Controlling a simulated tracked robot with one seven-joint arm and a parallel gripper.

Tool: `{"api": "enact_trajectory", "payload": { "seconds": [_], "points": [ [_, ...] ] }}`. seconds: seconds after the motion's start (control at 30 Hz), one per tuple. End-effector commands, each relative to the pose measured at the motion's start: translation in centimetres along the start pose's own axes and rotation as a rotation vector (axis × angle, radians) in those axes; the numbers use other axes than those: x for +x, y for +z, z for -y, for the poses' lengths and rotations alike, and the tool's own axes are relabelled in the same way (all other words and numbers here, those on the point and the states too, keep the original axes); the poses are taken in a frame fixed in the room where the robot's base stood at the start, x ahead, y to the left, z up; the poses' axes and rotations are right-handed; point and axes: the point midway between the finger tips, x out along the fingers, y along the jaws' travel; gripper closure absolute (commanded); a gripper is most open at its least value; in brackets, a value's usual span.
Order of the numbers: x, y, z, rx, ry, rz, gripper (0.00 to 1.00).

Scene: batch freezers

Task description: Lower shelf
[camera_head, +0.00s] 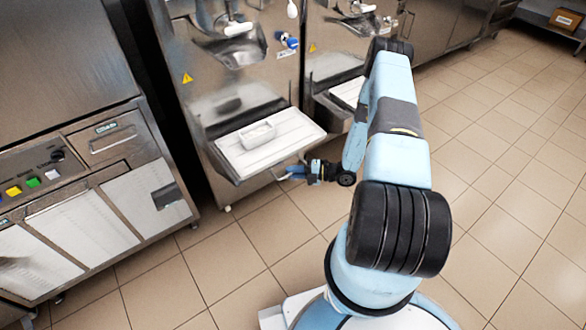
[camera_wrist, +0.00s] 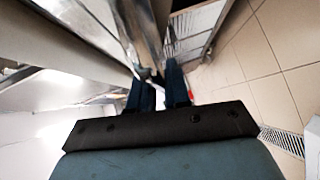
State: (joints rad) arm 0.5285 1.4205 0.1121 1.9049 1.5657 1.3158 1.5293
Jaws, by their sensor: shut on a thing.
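The shelf (camera_head: 292,128) is a white ribbed tray in a metal frame on the front of the middle steel freezer. It sticks out roughly level. A curved metal handle (camera_head: 274,177) shows at its front edge. My gripper (camera_head: 288,174) is at this edge, near the right front corner, and is shut on the handle. In the wrist view the two dark fingers of my gripper (camera_wrist: 157,76) meet the metal at the centre. The exact contact is small and partly hidden by the fingers.
A small white container (camera_head: 257,134) stands on the shelf. A second freezer with its own shelf (camera_head: 348,92) is close on the right. A steel cabinet with coloured buttons (camera_head: 100,170) stands on the left. The tiled floor (camera_head: 270,235) in front is clear.

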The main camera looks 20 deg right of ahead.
Motion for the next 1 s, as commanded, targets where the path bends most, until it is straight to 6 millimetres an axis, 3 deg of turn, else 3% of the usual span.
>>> {"api": "enact_trajectory", "payload": {
  "seconds": [0.3,0.33,0.53,0.83,1.0],
  "points": [
    [-0.2,-0.1,0.9,0.008,-0.017,0.003,1.00],
    [-0.2,-0.1,0.9,0.008,-0.017,0.003,0.81],
    [-0.1,-0.1,0.8,0.007,-0.014,0.003,0.63],
    [-0.4,0.0,0.5,0.005,-0.010,0.003,0.63],
    [-2.3,0.0,0.5,0.005,-0.010,0.004,0.63]
  ]
}}
